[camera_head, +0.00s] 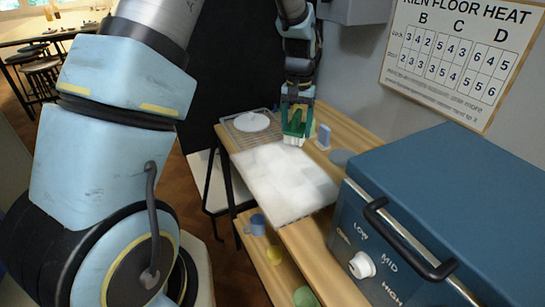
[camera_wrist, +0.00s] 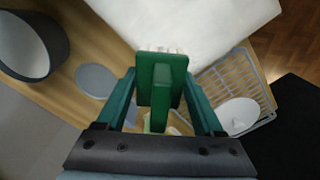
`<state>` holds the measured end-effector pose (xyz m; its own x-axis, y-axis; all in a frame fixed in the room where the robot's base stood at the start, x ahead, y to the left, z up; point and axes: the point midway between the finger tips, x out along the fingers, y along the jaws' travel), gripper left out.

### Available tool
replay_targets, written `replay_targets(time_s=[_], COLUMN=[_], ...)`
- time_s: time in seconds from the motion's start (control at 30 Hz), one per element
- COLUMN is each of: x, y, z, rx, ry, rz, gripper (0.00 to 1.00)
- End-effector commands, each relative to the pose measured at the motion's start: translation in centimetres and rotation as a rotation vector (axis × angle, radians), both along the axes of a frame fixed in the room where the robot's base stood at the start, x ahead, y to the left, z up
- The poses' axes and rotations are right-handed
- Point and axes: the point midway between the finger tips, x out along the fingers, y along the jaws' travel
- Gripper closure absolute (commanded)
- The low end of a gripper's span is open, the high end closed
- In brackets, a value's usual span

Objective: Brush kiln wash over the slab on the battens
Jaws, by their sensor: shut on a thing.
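My gripper (camera_head: 297,108) is shut on a green-handled brush (camera_head: 294,128). In the wrist view the brush (camera_wrist: 160,80) sits between the two teal fingers, with pale bristles pointing away from my gripper. The slab (camera_head: 285,182) lies flat on the wooden table and looks mostly white, with faint greyish patches. The bristles are at the slab's far edge in the head view. I cannot tell whether they touch it. The slab also shows at the top of the wrist view (camera_wrist: 190,25). The battens are hidden under it.
A wire rack (camera_wrist: 245,70) with a white disc (camera_wrist: 238,115) stands beside the slab. A grey disc (camera_head: 342,158) and a small blue-grey upright thing (camera_head: 323,137) are on the table's right side. A blue kiln box (camera_head: 450,190) fills the right. A blue mug (camera_head: 257,225) stands below.

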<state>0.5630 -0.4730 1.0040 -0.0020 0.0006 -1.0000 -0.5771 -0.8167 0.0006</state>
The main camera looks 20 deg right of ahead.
Motion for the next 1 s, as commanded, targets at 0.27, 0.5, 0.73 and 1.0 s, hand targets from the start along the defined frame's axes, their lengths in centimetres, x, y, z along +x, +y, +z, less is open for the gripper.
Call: replay_targets(time_s=[0.27, 0.5, 0.73, 1.0], x=[0.3, 0.5, 0.5, 0.5], y=[0.0, 0.1, 0.1, 0.1], z=[3.0, 4.7, 4.8, 4.8], rx=[-0.002, -0.001, -0.001, -0.001], ry=[-0.002, -0.002, -0.002, -0.002], rz=[0.001, 0.001, 0.001, 0.001], gripper=[0.91, 0.91, 0.91, 0.91])
